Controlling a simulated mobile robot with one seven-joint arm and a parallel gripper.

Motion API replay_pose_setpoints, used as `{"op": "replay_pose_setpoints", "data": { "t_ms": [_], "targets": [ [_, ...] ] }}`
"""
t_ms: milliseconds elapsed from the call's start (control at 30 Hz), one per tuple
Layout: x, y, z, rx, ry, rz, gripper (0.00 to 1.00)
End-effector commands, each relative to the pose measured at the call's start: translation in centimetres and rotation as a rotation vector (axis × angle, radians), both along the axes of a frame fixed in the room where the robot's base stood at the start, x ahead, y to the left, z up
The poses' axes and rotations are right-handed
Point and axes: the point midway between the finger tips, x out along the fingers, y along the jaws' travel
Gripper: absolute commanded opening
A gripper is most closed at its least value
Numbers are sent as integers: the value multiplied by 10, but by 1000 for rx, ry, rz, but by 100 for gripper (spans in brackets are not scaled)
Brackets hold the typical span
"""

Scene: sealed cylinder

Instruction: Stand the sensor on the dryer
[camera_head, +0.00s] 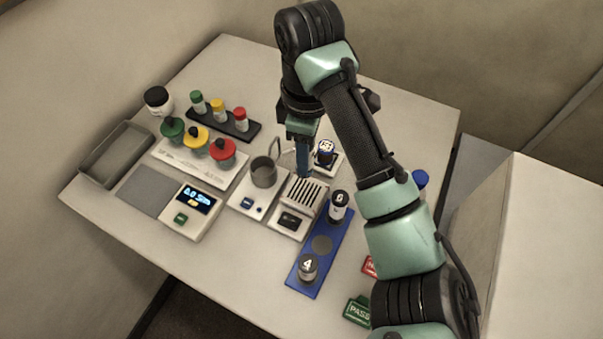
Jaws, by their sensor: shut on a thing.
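The dryer looks to be the pale box with a black slatted top (306,193) near the middle of the table. My gripper (303,172) points down just above the back edge of the slats. It is shut, and a narrow blue upright piece shows at its tip. I cannot tell whether this blue piece is a finger or the held thing. The sensor cannot be made out for sure; what the jaws hold is mostly hidden. Whether it touches the slats cannot be told.
Right of the gripper a dark, labelled cylinder (325,150) stands on a small white base. A blue tray (322,244) holds two labelled cylinders. A grey cup (263,172) on a pale device stands left. A display scale (196,210), coloured-cap bottles (196,139) and grey bin (117,153) lie further left.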

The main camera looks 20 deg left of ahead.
Motion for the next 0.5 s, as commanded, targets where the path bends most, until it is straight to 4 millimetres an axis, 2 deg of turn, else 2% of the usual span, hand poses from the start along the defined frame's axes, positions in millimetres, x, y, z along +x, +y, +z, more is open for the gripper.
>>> {"op": "replay_pose_setpoints", "data": {
  "t_ms": [33, 100, 333, 500],
  "targets": [
    [-1, 1, -15, 4, 5, -2, 0],
    [-1, 1, -27, 3, 4, -3, 0],
    [0, 0, -43, 1, 1, -4, 0],
    [0, 0, -66, 1, 2, -5, 0]
  ]
}}
